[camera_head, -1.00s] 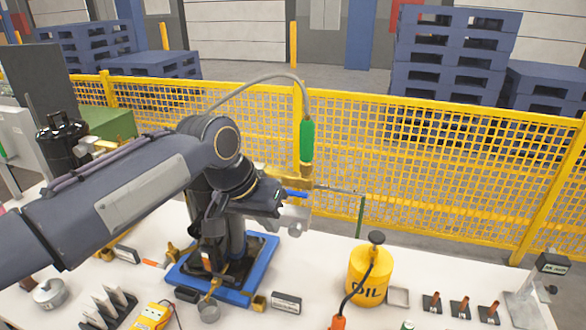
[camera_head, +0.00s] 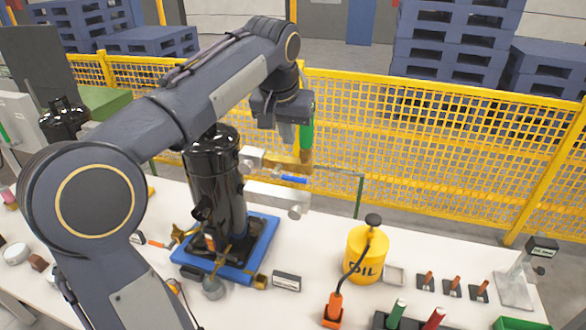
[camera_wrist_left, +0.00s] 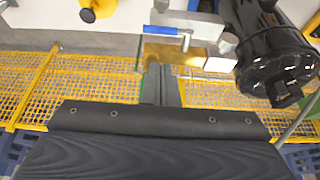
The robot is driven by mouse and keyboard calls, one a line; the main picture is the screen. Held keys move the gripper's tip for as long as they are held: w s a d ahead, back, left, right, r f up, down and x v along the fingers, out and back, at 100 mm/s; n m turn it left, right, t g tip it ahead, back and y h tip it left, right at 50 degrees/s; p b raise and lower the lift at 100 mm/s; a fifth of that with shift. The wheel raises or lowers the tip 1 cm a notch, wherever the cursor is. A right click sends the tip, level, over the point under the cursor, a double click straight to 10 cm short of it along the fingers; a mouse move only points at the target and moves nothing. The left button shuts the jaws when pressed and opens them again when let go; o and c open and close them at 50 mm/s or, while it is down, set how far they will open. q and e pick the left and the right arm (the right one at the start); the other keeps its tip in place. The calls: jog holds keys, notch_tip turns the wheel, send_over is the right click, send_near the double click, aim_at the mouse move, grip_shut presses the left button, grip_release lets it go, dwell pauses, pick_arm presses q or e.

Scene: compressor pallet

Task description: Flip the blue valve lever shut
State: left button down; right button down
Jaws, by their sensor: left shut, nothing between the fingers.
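The blue valve lever (camera_head: 293,180) sits on the brass valve (camera_head: 289,165) beside the top of the black compressor (camera_head: 216,180). In the left wrist view the lever (camera_wrist_left: 160,30) lies roughly level, extending left from its nut along the brass body (camera_wrist_left: 165,52). My left gripper (camera_head: 288,137) is shut and empty. It hangs above and behind the valve, close to the green hose end (camera_head: 306,138); contact cannot be told. The shut fingers show in the wrist view (camera_wrist_left: 162,85), apart from the lever. My right gripper is out of view.
The compressor stands on a blue pallet (camera_head: 262,232) on the white table (camera_head: 335,222). A silver cylinder (camera_head: 280,199) sticks out below the valve. A yellow oil can (camera_head: 361,262) stands at right. A yellow mesh fence (camera_head: 430,150) runs behind.

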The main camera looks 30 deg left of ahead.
aim_at(295, 177)
pick_arm(q)
jog(key=x, duration=0.8)
jog(key=p+x, duration=0.1)
jog(key=x, duration=0.3)
jog(key=shift+s+f, duration=0.2)
jog(key=shift+s, duration=0.05)
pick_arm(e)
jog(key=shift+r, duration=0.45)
pick_arm(q)
jog(key=shift+d, duration=0.2)
